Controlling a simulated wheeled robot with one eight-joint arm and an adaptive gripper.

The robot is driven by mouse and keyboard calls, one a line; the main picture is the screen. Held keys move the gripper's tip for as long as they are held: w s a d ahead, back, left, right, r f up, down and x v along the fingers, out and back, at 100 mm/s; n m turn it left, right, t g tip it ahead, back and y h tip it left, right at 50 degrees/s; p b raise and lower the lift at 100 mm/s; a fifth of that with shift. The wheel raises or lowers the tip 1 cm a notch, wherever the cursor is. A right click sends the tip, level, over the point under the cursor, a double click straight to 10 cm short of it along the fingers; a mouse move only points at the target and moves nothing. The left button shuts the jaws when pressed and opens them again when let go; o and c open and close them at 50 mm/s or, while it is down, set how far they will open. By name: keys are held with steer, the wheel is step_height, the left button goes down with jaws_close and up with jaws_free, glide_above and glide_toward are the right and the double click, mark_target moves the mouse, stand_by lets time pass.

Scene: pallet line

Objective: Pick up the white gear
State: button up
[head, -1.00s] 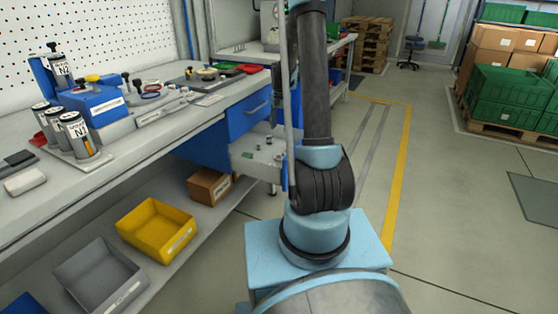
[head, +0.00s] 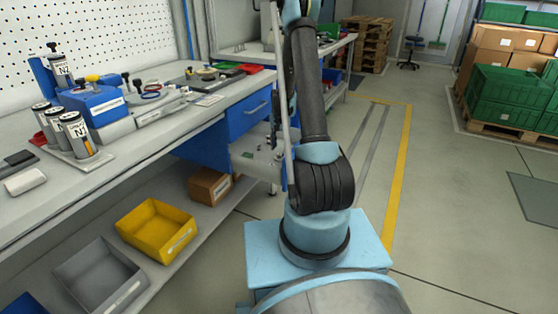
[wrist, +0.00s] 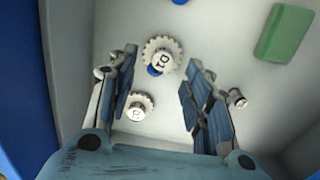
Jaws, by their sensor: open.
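The smaller white gear (wrist: 137,107) lies closer, near my left finger, also with a dark mark. My gripper (wrist: 159,63) is open, its blue-padded fingers apart with nothing between the pads. I cannot tell the exact height above the gears. In the head view the gripper is hidden behind my arm.
A green block (wrist: 284,33) lies at the upper right in the wrist view. A small blue piece (wrist: 154,71) sits by the larger gear.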

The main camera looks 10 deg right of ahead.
mark_target(280, 154)
steer(key=shift+w+a+f, duration=0.1)
steer(key=shift+w+f, duration=0.05)
steer(key=shift+f, duration=2.1)
jaws_close()
